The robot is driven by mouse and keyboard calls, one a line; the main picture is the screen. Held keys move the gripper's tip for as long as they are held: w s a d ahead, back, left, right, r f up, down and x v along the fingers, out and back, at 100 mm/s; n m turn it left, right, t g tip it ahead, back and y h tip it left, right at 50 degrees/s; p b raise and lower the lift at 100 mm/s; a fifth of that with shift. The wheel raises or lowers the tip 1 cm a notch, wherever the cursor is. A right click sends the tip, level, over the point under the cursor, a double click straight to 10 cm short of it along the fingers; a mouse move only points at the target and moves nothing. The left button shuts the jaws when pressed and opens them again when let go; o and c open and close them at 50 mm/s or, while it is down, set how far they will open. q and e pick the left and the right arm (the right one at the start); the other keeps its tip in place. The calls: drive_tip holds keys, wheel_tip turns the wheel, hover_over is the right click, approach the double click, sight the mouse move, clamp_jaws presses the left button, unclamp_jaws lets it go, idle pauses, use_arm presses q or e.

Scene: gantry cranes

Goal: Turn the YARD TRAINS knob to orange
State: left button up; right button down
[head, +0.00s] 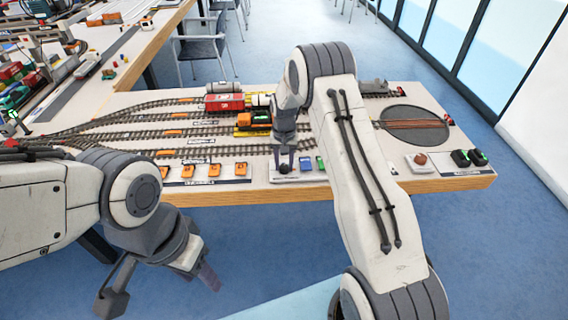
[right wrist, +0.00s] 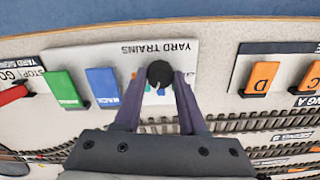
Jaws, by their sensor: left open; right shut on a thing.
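The black YARD TRAINS knob (right wrist: 160,72) sits on a white label plate (right wrist: 185,52), its lettering upside down in the right wrist view. My right gripper (right wrist: 158,80) is shut on the knob, a purple finger on each side. Small blue and green marks show between the fingers. A small light mark shows at the knob's near edge; which colour it faces I cannot tell. In the head view the knob (head: 284,169) is small at the table's front edge under my right gripper (head: 284,161). My left gripper (head: 160,284) is open and empty, in front of the table.
A green lever (right wrist: 62,90) and a blue lever (right wrist: 103,86) stand beside the knob. Orange levers (right wrist: 262,78) stand on the other side. An orange locomotive (head: 254,119) and a red wagon (head: 224,102) are on the tracks behind. A turntable (head: 413,124) lies at right.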

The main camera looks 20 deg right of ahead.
sight(283, 166)
drive_tip(key=m, duration=0.6)
drive_tip(key=shift+m, duration=0.3)
drive_tip(key=m, duration=0.5)
drive_tip(key=shift+m, duration=0.4)
drive_tip(key=shift+c, duration=2.3)
unclamp_jaws()
drive_tip(key=shift+r, duration=0.1)
wheel_tip(283, 166, up, 10)
drive_tip(key=shift+r+b, duration=0.15)
drive_tip(key=shift+b, duration=0.15)
